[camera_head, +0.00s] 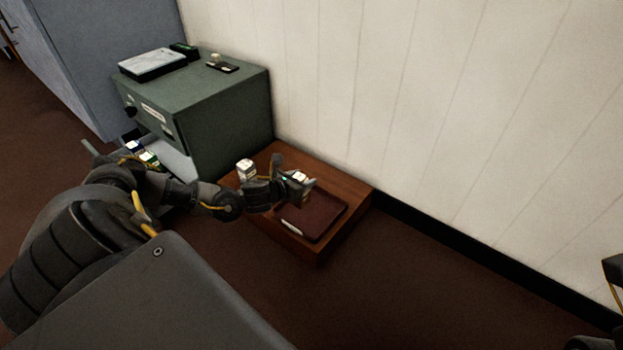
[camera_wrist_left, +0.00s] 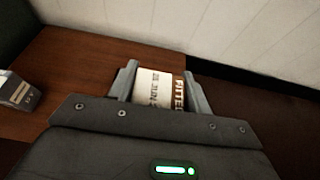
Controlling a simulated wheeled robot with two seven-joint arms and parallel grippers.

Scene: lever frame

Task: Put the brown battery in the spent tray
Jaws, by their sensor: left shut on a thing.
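My left gripper (camera_head: 304,181) is shut on a small block with a white and brown label, the brown battery (camera_head: 299,176). In the left wrist view the battery (camera_wrist_left: 158,88) sits between the two fingers, and its printed label shows. The gripper holds it over the dark red tray (camera_head: 328,208), apart from it as far as I can tell. The tray lies on a low wooden stand (camera_head: 355,190), and the arm hides part of its far left side. A white strip, perhaps a label, is at the tray's near left edge. Only a piece of my right arm shows at the right edge.
A white-topped block (camera_head: 246,170) stands on the stand left of the gripper; it also shows in the wrist view (camera_wrist_left: 16,90). A green cabinet (camera_head: 220,115) with an open drawer (camera_head: 178,165) holding small blocks stands left. The wall is behind.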

